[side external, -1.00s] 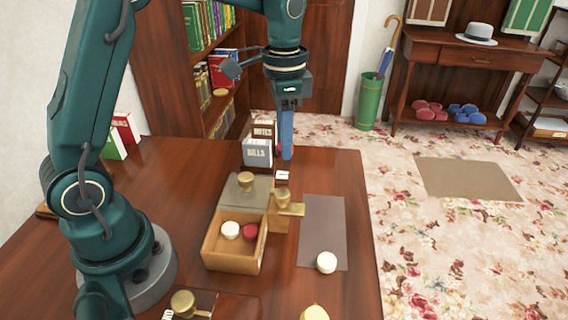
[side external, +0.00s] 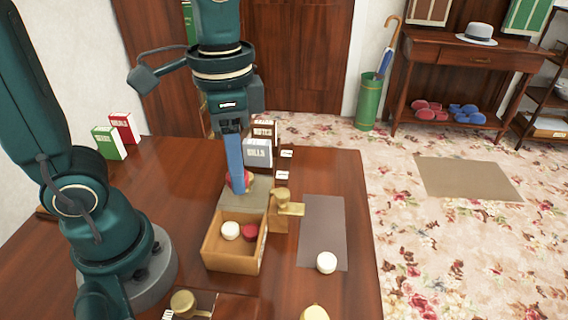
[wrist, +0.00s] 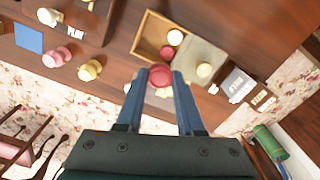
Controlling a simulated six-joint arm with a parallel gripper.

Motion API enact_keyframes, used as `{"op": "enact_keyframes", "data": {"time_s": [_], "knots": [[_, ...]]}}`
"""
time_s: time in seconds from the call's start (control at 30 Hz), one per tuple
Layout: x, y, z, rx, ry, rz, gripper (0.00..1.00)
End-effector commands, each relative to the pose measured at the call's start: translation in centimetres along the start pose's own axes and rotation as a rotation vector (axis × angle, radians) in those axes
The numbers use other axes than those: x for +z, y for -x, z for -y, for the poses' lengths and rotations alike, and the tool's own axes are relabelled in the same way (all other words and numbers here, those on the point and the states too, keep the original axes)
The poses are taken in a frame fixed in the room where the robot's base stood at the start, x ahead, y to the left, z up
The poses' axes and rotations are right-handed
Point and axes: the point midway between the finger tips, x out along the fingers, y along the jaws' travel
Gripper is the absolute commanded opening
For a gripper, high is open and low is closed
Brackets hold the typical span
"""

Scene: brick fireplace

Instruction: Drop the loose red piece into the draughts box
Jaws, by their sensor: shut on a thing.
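My gripper (side external: 238,188) points down with its blue fingers shut on a round red piece (side external: 247,180). In the wrist view the red piece (wrist: 160,76) sits between the fingertips. The wooden draughts box (side external: 232,263) stands on the table, its front compartment open. A white piece (side external: 230,230) and another red piece (side external: 250,231) lie inside it. A grey panel (side external: 240,203) covers the rear of the box. The held piece is over or just behind this panel, not over the open compartment; its height is hard to tell. The fingers hide the panel's knob in the side view.
A grey mat (side external: 322,225) with a white piece (side external: 326,262) lies to the right. The BILLS holder (side external: 257,153) stands behind the box. A brass knob (side external: 183,303) is at the front left.

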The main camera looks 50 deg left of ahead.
Motion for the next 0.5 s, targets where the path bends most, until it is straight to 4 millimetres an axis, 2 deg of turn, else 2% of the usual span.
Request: {"op": "enact_keyframes", "data": {"time_s": [0.1,0.23,0.5], "knots": [[0.9,0.7,-1.2,0.0,-0.048,-0.002,0.0],[0.9,0.7,-1.5,0.001,-0.068,0.002,0.0],[1.0,-2.2,-1.5,0.002,-0.068,0.007,0.0]]}}
